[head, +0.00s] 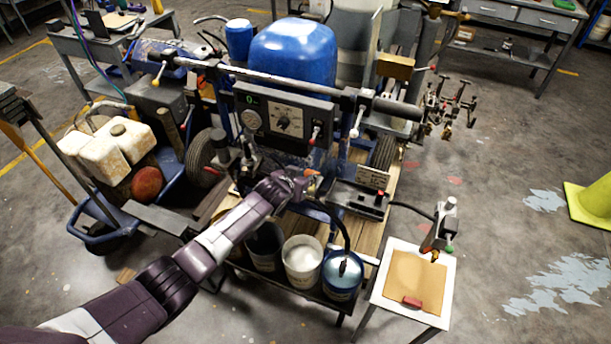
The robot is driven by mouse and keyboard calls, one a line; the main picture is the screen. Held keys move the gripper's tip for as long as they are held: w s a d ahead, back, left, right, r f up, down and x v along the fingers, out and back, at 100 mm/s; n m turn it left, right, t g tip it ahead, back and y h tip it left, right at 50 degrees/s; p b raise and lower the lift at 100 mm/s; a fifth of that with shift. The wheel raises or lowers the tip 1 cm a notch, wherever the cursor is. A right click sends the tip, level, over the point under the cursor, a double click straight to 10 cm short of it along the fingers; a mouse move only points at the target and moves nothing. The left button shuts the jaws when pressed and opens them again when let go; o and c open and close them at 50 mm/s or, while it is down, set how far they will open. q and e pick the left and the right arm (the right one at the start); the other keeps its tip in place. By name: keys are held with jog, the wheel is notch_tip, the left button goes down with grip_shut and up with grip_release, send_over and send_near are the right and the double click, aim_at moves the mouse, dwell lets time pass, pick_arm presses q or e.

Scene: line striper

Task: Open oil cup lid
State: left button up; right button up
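The line striper (292,110) stands in the middle of the head view, with a blue tank, a handlebar and a gauge panel. My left arm comes in from the lower left. My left gripper (298,184) is at the machine's middle, below the gauge panel and above the buckets. A small orange part (312,174) shows right at its fingertips. I cannot tell whether the fingers touch it or how far they are open. The oil cup and its lid are too small or hidden behind the gripper to make out. My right gripper is not in view.
A white bucket (302,262) and a blue bucket (342,275) stand below the gripper. A small table (448,285) with a brown sheet and red block is at the right. A blue cart (108,233) holds dirty jugs at the left. Floor at the far right is mostly clear.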

pick_arm(q)
jog(key=shift+o, duration=0.9)
jog(key=v, duration=1.2)
jog(key=shift+f, duration=0.15)
